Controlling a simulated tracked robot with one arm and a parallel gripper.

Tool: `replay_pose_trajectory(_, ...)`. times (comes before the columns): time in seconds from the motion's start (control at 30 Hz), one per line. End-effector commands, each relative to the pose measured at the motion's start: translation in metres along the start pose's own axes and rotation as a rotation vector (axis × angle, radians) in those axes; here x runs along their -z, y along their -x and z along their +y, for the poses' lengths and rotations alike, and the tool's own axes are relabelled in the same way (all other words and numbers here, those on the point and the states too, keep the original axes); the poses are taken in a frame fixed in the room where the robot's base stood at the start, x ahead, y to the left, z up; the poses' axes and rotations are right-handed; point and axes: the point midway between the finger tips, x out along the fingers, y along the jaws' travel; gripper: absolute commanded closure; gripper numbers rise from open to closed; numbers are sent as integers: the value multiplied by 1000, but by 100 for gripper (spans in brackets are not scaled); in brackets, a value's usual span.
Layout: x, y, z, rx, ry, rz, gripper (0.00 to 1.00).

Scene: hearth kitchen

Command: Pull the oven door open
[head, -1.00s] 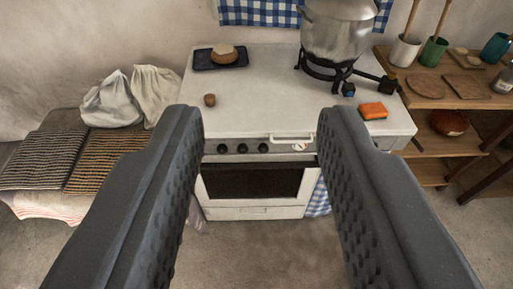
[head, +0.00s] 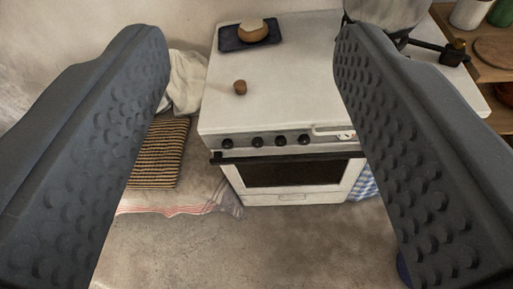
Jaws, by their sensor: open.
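The white oven (head: 219,113) stands ahead of me. Its door (head: 237,181) has a dark glass window (head: 292,174) and looks shut. A dark bar handle (head: 285,157) runs along the top of the door, below a row of black knobs (head: 281,140). My gripper (head: 252,35) is open wide and empty, with one finger on each side of the picture. The fingers are apart from the handle, which shows between and beyond them. The right finger hides part of the stove's right side.
On the stove top are a dark tray (head: 229,43) with a round loaf-like thing, a small brown object (head: 240,87) and a large pot (head: 388,12) on a burner. A bench with a striped mat (head: 158,153) is at left, shelves (head: 503,118) at right. The floor (head: 255,245) in front is clear.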

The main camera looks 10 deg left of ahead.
Motion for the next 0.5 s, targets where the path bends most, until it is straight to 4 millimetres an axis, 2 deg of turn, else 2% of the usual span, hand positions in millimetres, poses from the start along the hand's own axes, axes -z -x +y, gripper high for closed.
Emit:
replay_pose_trajectory(0.03,-15,-27,-6,22,-54,-5,49)
replay_pose_trajectory(0.2,-57,-112,-20,80,-286,10,49)
replay_pose_trajectory(0.37,-104,-184,-31,107,-506,31,49)
replay_pose_trajectory(0.5,-158,-241,-34,103,-697,45,49)
